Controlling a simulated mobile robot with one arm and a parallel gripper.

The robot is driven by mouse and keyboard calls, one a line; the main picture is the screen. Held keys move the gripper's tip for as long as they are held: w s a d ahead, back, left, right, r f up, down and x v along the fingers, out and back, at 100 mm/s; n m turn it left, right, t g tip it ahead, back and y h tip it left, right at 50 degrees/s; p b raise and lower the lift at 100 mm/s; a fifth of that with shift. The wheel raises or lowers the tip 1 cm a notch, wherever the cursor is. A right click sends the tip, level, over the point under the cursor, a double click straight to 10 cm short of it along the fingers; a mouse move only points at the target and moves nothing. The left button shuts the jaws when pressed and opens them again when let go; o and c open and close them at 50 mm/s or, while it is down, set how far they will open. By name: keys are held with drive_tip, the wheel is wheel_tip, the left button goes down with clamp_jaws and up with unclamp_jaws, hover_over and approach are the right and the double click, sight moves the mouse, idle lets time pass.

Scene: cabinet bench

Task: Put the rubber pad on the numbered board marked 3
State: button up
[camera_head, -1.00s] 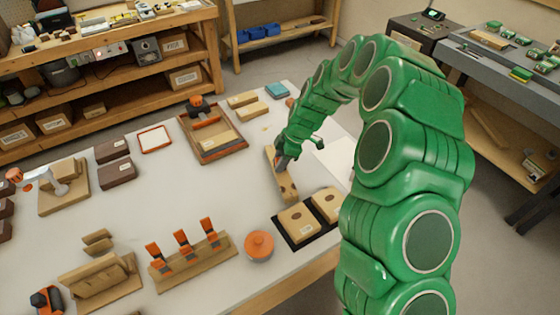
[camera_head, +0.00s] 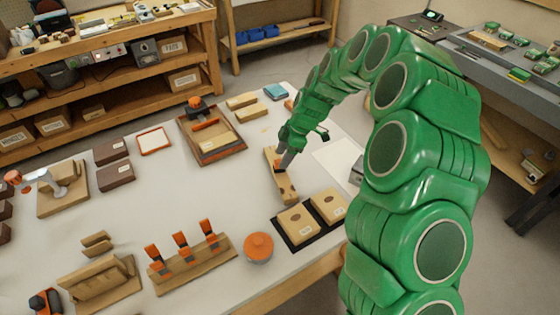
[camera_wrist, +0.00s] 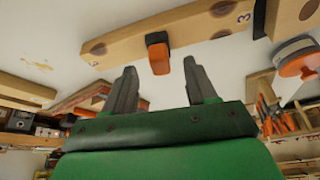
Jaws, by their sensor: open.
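A long wooden board (camera_head: 285,190) with dark round spots lies on the white table. In the wrist view this board (camera_wrist: 190,30) has a "3" near its right end.
A black tray (camera_head: 281,231) with two labelled wooden blocks lies just in front of the board. An orange-topped round pot (camera_head: 258,247) and a rack with orange clips (camera_head: 195,263) stand to the left. A teal pad (camera_head: 276,91) lies at the back. The table's middle is clear.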

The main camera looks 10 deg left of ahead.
drive_tip(key=v, duration=0.8)
